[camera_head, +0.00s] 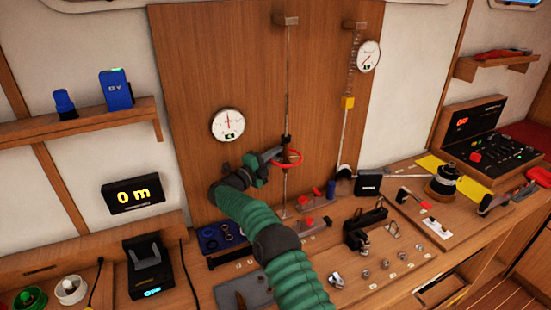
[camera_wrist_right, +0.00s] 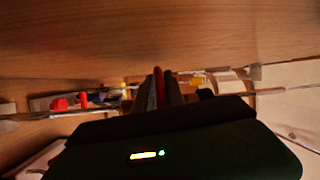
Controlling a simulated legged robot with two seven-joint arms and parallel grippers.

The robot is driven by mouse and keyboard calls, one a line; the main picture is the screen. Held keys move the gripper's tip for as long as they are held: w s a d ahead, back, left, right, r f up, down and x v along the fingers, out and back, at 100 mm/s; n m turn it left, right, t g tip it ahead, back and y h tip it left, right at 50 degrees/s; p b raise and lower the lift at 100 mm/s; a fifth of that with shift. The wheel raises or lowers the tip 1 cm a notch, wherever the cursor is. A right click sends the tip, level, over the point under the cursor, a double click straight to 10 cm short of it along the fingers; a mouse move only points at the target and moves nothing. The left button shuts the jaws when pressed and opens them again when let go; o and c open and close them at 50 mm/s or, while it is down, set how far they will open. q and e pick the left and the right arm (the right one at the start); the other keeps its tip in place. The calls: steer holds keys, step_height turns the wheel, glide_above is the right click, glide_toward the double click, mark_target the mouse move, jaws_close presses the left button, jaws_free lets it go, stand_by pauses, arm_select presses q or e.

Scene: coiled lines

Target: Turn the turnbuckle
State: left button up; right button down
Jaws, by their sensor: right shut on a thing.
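The turnbuckle (camera_head: 286,178) hangs on a vertical line in front of the wooden panel, with a red ring (camera_head: 290,158) around its upper part. My right gripper (camera_head: 275,156) reaches the ring from the left and is shut on its near-left edge. In the right wrist view, the fingers (camera_wrist_right: 163,88) are close together, with a bit of red between them; the rest of the ring is hard to make out. My left gripper is not in view.
A display (camera_head: 133,195) reads "0 m". Small fittings (camera_head: 365,273) and clamps crowd the bench below.

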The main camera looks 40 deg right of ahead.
steer(key=shift+r, duration=0.25)
steer(key=c, duration=1.6)
jaws_free()
steer(key=shift+o, duration=0.5)
steer(key=shift+w+d+f, duration=0.1)
steer(key=shift+f, duration=0.15)
steer(key=s+a+f+b, duration=0.1)
steer(key=a+b, duration=0.2)
steer(key=a, duration=1.3)
steer(key=shift+s+a+f, duration=0.3)
steer(key=shift+a+f, duration=0.05)
steer(key=shift+f, duration=0.05)
steer(key=shift+f, duration=0.1)
